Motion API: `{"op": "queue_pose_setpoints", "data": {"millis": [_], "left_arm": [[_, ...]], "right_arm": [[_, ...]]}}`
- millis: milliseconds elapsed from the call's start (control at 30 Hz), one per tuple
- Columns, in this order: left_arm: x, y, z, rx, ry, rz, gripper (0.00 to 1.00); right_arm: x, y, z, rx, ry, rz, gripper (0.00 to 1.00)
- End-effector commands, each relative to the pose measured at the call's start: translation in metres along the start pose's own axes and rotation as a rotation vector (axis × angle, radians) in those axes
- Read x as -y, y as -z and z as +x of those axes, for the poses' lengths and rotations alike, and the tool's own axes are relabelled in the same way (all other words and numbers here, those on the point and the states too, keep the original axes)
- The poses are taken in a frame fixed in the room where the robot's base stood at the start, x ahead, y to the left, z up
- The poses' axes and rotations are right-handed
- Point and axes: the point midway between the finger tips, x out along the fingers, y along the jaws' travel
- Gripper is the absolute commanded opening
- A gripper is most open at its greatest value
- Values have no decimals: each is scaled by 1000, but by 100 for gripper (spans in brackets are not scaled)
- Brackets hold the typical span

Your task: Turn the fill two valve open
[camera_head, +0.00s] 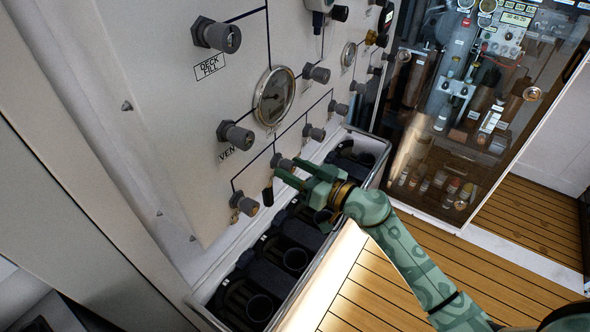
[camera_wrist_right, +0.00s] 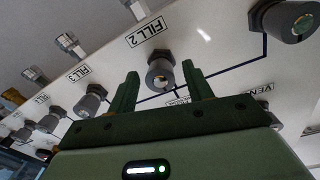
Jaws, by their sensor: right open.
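The fill two valve is a grey round knob (camera_wrist_right: 160,72) on the white panel, with the label "FILL 2" (camera_wrist_right: 161,31) beside it in the right wrist view. In the head view this knob (camera_head: 281,160) sits low on the panel, partly hidden by my fingers. My right gripper (camera_head: 287,168) reaches in from the lower right and is open. In the right wrist view its two green fingers (camera_wrist_right: 160,75) stand either side of the knob. A gap shows between the knob and the left finger; contact on the right is unclear. My left gripper is not in view.
Similar knobs stand close by, such as one at lower left (camera_head: 244,203) and one at upper right (camera_head: 314,132). A gauge (camera_head: 273,96) sits above. An open tray (camera_head: 364,139) with dark containers lies below the panel. Wooden floor (camera_head: 372,290) is clear at lower right.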

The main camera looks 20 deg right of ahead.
Motion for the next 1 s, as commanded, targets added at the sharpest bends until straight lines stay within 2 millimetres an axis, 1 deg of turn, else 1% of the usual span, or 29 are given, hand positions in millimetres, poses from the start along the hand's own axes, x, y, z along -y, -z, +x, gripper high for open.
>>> {"op": "queue_pose_setpoints", "data": {"millis": [67, 100, 167, 200, 233, 267, 533, 667, 867, 1000], "left_arm": [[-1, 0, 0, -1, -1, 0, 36], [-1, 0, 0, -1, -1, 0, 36], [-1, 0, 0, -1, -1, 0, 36], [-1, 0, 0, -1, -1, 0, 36], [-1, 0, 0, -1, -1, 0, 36], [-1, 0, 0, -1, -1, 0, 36], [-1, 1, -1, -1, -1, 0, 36], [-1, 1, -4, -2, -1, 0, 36], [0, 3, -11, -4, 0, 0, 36], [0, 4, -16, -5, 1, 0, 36]], "right_arm": [[0, 0, 0, 0, 0, 0, 51], [0, 0, 0, 0, 0, 0, 45], [0, 0, 0, 0, 0, 0, 28], [0, 0, 0, 0, 0, 0, 17], [0, 0, 0, 0, 0, 0, 9], [0, 0, 0, 0, 0, 0, 7], [0, 0, -1, 0, 0, -16, 7], [0, 0, -1, -2, 1, -57, 7], [1, 1, -1, -9, 4, -181, 7], [0, 1, -1, -15, 5, -304, 7]]}}
